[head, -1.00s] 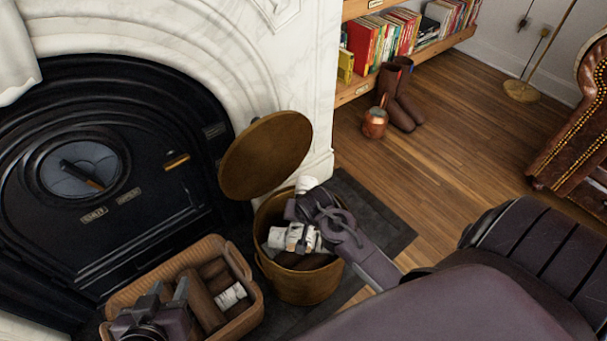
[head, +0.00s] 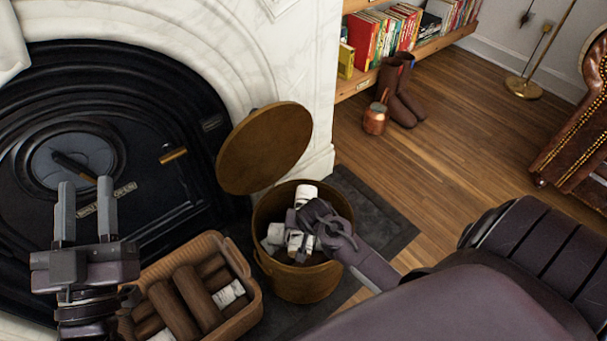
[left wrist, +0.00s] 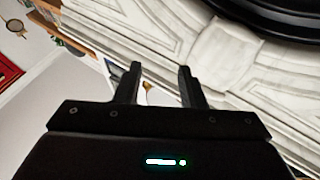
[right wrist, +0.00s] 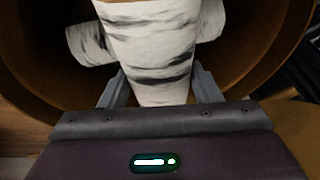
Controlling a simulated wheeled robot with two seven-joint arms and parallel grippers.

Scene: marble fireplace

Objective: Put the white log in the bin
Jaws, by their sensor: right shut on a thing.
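A white log with dark bark marks (right wrist: 148,45) is between the fingers of my right gripper (head: 304,222). The gripper is shut on it. In the head view its pale end (head: 306,194) sticks up beside the gripper, in the mouth of the round brass-coloured bin (head: 300,287). Another white log (head: 274,236) lies inside the bin, across behind the held one in the right wrist view (right wrist: 86,45). The gripper hides part of the bin's inside. My left gripper (head: 84,195) is open and empty, raised in front of the black fireplace.
The bin's round lid (head: 264,148) stands open against the marble surround. A wicker basket (head: 248,290) of brown logs and some white ones is left of the bin. A copper pot (head: 375,120) and boots (head: 400,95) stand on the open wooden floor behind.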

